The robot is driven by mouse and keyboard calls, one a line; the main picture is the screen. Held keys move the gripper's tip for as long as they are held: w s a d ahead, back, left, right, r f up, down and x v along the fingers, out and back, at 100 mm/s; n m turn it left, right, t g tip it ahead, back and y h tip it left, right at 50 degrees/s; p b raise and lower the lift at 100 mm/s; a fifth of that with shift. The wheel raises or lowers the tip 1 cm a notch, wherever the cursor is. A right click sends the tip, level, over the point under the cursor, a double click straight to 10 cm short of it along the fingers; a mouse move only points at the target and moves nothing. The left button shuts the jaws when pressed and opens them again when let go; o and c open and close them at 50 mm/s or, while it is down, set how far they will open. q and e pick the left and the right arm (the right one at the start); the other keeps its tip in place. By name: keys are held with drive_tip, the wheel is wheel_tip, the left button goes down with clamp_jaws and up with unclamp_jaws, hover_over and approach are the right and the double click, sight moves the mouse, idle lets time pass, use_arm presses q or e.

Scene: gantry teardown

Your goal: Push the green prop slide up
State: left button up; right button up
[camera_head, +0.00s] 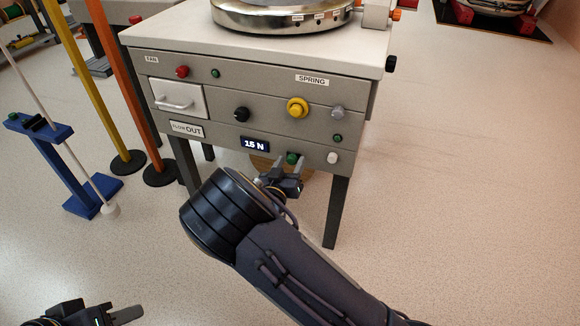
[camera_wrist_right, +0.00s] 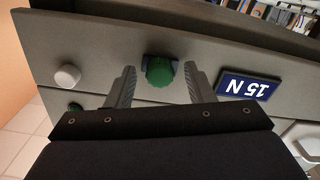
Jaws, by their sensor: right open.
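The green prop slide (camera_head: 292,157) is a green knob low on the front panel of the grey cabinet, just right of the "15 N" display (camera_head: 254,144). My right gripper (camera_head: 290,164) is open in front of it. In the right wrist view the green knob (camera_wrist_right: 159,70) sits between the two spread fingers of the right gripper (camera_wrist_right: 160,75), with a visible gap on each side. My left gripper (camera_head: 126,315) is at the bottom left of the head view, partly cut off and away from the cabinet.
The grey cabinet (camera_head: 225,78) has a yellow spring knob (camera_head: 297,107), a black knob (camera_head: 241,114) and a white knob (camera_head: 333,157) near the slide. A blue stand (camera_head: 62,165) and yellow and orange poles stand left.

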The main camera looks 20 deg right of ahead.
drive_tip(key=shift+w+d, duration=0.2)
drive_tip(key=shift+w, duration=0.05)
clamp_jaws()
drive_tip(key=shift+r, duration=0.1)
